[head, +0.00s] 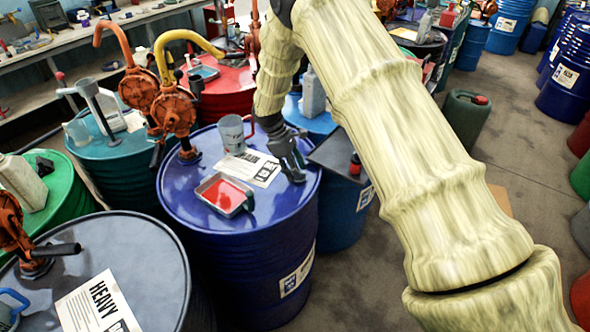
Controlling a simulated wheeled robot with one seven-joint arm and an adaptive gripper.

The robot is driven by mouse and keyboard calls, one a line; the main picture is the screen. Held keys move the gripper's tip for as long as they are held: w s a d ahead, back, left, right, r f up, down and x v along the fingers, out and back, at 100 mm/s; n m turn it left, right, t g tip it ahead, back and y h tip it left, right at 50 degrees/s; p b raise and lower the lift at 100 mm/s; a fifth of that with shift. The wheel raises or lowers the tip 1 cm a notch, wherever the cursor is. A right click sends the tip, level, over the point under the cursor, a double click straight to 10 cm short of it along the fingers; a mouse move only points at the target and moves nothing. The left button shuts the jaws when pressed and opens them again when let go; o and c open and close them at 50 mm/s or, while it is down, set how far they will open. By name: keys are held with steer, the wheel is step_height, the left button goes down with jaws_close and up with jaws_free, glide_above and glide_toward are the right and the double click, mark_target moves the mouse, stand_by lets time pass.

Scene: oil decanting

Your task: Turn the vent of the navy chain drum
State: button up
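A navy drum (249,243) with a shiny flat top stands in the middle of the head view. A paper label lies on its top, and its text is too small to read. My gripper (294,172) points down at the right part of this drum top, close to the rim. It seems to be at or just above the surface. I cannot tell whether its fingers are apart or closed on something. The vent is not clearly visible; the gripper may hide it.
A tray of red liquid (224,194) and a clear measuring jug (232,134) stand on the navy drum. An orange pump with a yellow spout (175,105) rises at its left rim. A black drum (100,250) labelled HEAVY is front left. Bare floor (375,265) lies to the right.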

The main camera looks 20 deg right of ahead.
steer(key=v, duration=1.2)
steer(key=shift+s, duration=0.1)
